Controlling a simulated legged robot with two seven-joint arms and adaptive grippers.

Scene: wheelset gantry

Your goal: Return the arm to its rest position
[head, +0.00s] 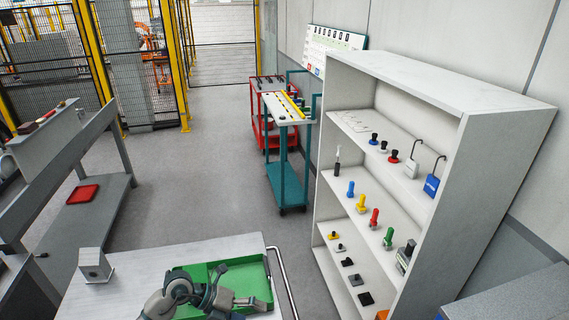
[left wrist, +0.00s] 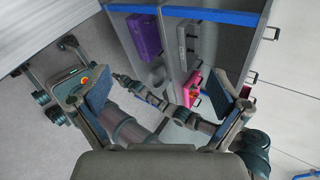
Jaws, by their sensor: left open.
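My left gripper (left wrist: 160,108) is open in the left wrist view, with its two padded fingers spread wide apart and nothing held between their pads. More jointed links show between and behind the fingers in the left wrist view. My right gripper is not clearly seen in either view.
The green tray lies on a pale table (head: 135,270) with a grey block (head: 95,265). A white shelf unit (head: 440,90) with coloured handled tools stands at right, a teal cart (head: 287,185) beyond. The wrist view shows purple (left wrist: 144,37) and pink (left wrist: 190,88) items. The aisle floor is clear.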

